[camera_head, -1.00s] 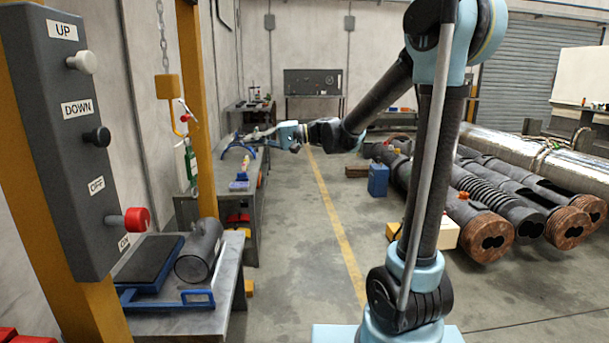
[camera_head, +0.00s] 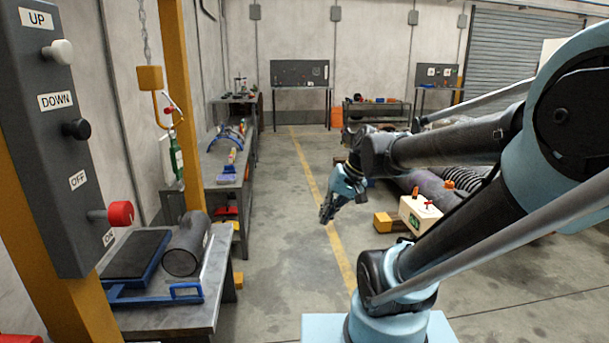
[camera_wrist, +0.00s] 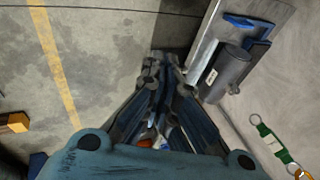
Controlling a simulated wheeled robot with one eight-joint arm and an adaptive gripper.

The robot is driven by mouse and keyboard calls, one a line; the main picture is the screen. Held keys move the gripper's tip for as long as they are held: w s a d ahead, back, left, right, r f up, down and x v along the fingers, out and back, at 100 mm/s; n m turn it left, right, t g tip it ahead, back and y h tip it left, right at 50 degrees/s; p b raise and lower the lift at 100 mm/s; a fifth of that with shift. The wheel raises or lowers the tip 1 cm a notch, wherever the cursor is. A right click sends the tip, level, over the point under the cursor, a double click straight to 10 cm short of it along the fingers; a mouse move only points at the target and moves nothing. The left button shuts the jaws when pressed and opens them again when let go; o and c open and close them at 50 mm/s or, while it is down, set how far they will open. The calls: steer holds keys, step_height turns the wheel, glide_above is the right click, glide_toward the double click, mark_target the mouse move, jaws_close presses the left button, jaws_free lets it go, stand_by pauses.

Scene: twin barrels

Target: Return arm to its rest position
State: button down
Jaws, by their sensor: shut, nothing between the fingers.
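My arm folds back over the right side of the head view, its elbow large at the upper right. My gripper (camera_head: 327,213) hangs pointing down over the open floor, near the yellow floor line. In the wrist view my gripper (camera_wrist: 160,80) has its fingers together with nothing between them. In that view the grey floor and the edge of a workbench (camera_wrist: 209,45) lie beyond the fingers. My base is at the bottom of the head view.
A control panel (camera_head: 62,130) with buttons stands at the left. A bench (camera_head: 215,303) holds a dark cylinder (camera_head: 183,249) and a blue-framed scale (camera_head: 152,290). Large pipes lie behind my arm at the right, near a cream box (camera_head: 417,213). The middle floor is clear.

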steer(key=s+d+f+h, duration=0.2)
steer(key=s+d+f, duration=0.1)
steer(key=d, duration=0.3)
steer(key=s+d+f+h, duration=0.3)
steer(key=s+d+f, duration=0.1)
steer(key=d, duration=0.2)
steer(key=shift+s+d+f+m, duration=0.25)
steer(key=shift+d+f+m, duration=0.1)
steer(key=shift+d+m, duration=0.05)
